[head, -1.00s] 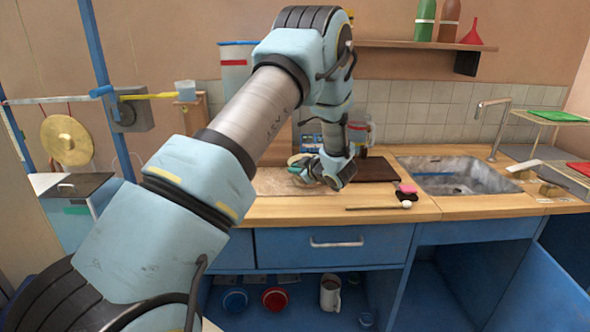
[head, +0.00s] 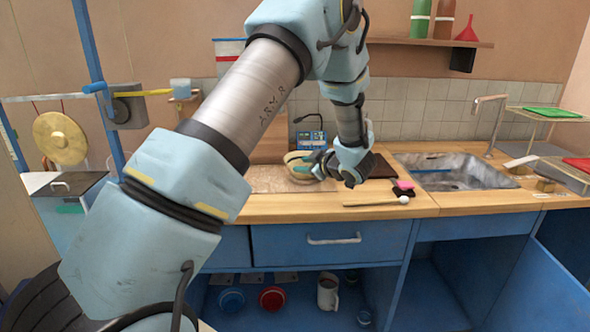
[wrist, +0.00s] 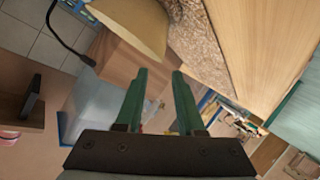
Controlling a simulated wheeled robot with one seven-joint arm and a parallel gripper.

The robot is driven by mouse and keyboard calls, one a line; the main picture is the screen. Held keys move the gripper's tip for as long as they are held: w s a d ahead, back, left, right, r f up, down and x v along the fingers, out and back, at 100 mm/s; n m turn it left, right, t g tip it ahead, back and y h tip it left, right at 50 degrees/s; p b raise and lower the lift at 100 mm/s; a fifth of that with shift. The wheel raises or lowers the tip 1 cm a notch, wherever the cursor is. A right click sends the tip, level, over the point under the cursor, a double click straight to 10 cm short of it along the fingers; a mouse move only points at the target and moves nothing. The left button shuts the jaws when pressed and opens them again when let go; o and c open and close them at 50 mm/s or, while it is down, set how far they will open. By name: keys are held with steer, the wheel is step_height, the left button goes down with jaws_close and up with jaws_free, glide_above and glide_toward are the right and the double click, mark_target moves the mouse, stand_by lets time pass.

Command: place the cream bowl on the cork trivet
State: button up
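The cream bowl (head: 294,159) sits at the back of the counter, on or over a speckled brown slab. In the wrist view the bowl (wrist: 135,22) is at the top, just beyond my fingertips. My gripper (head: 316,166) is beside the bowl's right side in the head view. In the wrist view the green fingers of my gripper (wrist: 160,74) are apart with nothing held between them. The speckled surface (wrist: 197,40) shows right of the bowl in the wrist view. I cannot tell whether it is the cork trivet; no separate trivet is clear.
A dark board (head: 378,168) lies right of my gripper, with a pink sponge (head: 404,185) and a white-tipped stick (head: 375,204) near it. A blue device (head: 311,139) stands behind the bowl. The sink (head: 455,172) is to the right. The counter's front strip is mostly clear.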

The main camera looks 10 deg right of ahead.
steer(key=v, duration=0.5)
steer(key=w+a+r+m+g+h, duration=0.25)
steer(key=a+m+h, duration=0.25)
steer(key=a, duration=0.3)
steer(key=s+a+f+m+g, duration=0.2)
steer(key=s+a+m+g, duration=0.4)
steer(key=s+a, duration=1.6)
steer(key=g, duration=0.2)
steer(key=shift+s+f+m+g+b, duration=0.3)
steer(key=shift+s+f+g+b, duration=0.05)
steer(key=shift+c, duration=0.3)
